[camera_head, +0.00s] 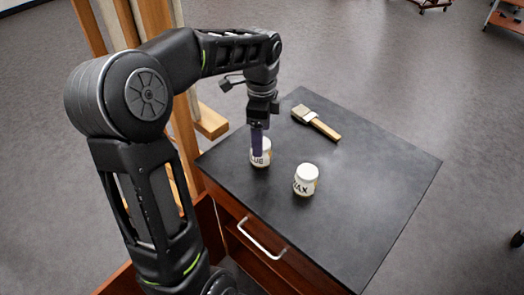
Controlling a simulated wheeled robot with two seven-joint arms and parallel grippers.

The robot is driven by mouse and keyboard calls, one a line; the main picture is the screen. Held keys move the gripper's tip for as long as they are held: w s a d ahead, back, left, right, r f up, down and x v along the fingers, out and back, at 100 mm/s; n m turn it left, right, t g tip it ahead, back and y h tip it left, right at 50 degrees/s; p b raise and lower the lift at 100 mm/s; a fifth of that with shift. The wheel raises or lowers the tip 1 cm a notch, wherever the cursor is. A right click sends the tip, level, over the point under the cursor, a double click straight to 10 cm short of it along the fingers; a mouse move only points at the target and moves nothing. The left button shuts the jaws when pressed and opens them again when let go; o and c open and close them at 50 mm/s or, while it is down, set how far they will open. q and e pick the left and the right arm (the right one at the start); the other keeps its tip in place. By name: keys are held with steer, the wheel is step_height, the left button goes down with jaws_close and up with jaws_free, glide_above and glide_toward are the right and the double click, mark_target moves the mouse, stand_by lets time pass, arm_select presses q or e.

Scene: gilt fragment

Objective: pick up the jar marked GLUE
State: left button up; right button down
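Two small white jars stand upright on the dark top of a wooden cabinet. The jar on the left (266,160) shows the letters "UE", with the rest of its label hidden. The other jar (306,180), to its right and nearer, shows "AX". My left gripper (258,146) points straight down at the left jar, and a purple finger covers part of that jar's front. I cannot tell whether the fingers are closed on it. The jar appears to rest on the cabinet top. My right gripper is not in view.
A brush with a wooden handle (323,128) lies behind the jars on the cabinet top (370,190). Wooden posts (155,18) stand at the left behind my arm. The right part of the cabinet top is clear. A drawer handle (260,239) sticks out in front.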

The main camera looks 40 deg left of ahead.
arm_select(q)
steer(key=shift+f, duration=1.25)
steer(key=shift+f+p, duration=0.6)
steer(key=shift+f, duration=2)
steer(key=shift+c, duration=0.5)
steer(key=c, duration=1.5)
